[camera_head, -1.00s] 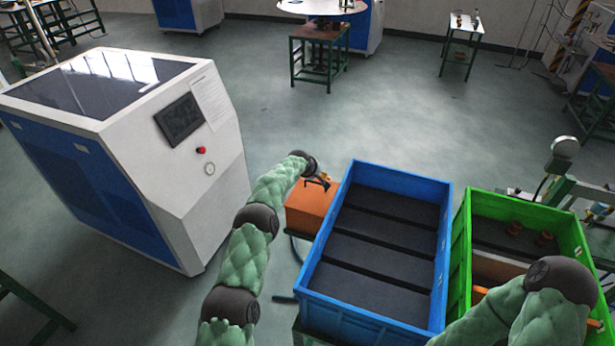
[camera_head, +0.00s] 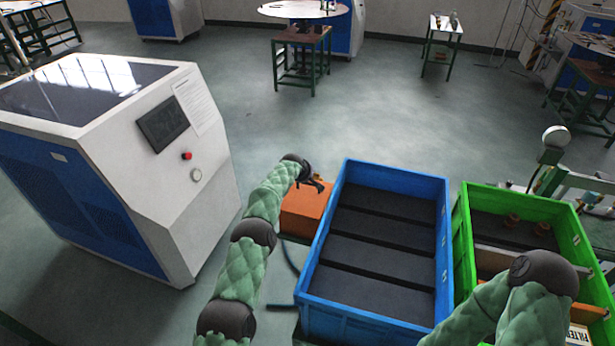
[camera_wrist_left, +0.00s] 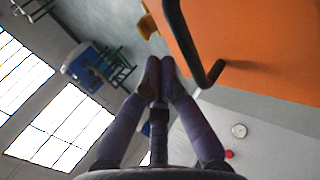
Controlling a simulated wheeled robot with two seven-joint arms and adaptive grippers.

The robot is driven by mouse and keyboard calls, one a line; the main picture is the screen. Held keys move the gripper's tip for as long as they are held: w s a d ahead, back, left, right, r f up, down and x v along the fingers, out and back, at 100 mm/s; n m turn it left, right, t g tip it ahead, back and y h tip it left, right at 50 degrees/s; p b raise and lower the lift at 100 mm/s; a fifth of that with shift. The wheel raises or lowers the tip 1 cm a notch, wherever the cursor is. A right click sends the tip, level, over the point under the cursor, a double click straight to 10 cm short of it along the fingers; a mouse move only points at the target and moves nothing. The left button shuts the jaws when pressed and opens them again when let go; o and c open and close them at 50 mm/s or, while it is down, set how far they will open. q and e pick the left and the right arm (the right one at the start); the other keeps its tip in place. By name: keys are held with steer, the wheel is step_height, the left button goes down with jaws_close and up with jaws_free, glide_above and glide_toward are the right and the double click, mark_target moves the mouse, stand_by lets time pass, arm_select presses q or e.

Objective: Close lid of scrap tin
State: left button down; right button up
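The scrap tin appears to be the orange box (camera_head: 303,211) left of the blue crate. My left gripper (camera_head: 319,186) is at its upper edge, partly covering it. In the left wrist view, an orange panel (camera_wrist_left: 265,45) with a bent black handle (camera_wrist_left: 194,50) fills the upper right. The fingertips of my left gripper (camera_wrist_left: 160,70) are together beside the handle, with nothing seen between them. I cannot tell whether they touch the handle or how far the lid stands open. My right arm enters at the lower right; its gripper is hidden.
The blue crate (camera_head: 444,215) stands close right of the tin, with a green crate (camera_head: 463,250) beyond it. A white and blue machine (camera_head: 205,215) stands to the left. Floor (camera_head: 260,135) behind the tin is clear.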

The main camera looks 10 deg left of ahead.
arm_select(q)
steer(key=shift+s+r, duration=0.1)
steer(key=shift+r, duration=0.05)
steer(key=shift+v, duration=0.8)
steer(key=v, duration=1)
steer(key=shift+s+a, duration=0.1)
